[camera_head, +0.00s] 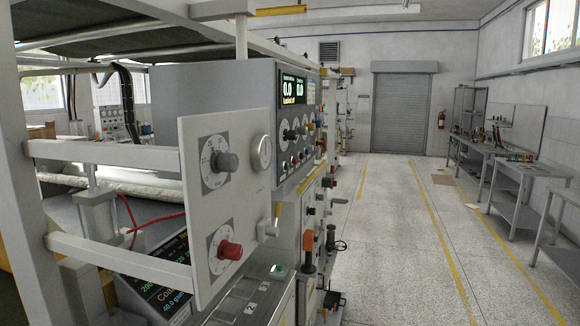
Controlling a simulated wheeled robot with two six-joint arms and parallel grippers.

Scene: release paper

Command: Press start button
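A grey machine (205,85) fills the left half of the head view. Its upper panel has a lit display (292,88) with knobs and small buttons (294,160) below it. A white plate (200,210) in front carries a black knob (225,161) and a red knob (230,250). Low down, a sloped panel has numbered keys (250,308) and a green-lit button (278,269). I cannot read a start label on any button. Neither of my grippers is in view.
Red, black and orange controls (308,240) stick out along the machine's side. A wide clear floor aisle (395,240) with yellow lines lies to the right. Grey workbenches (520,175) stand along the right wall. A roller shutter (402,112) and a fire extinguisher (441,120) are at the back.

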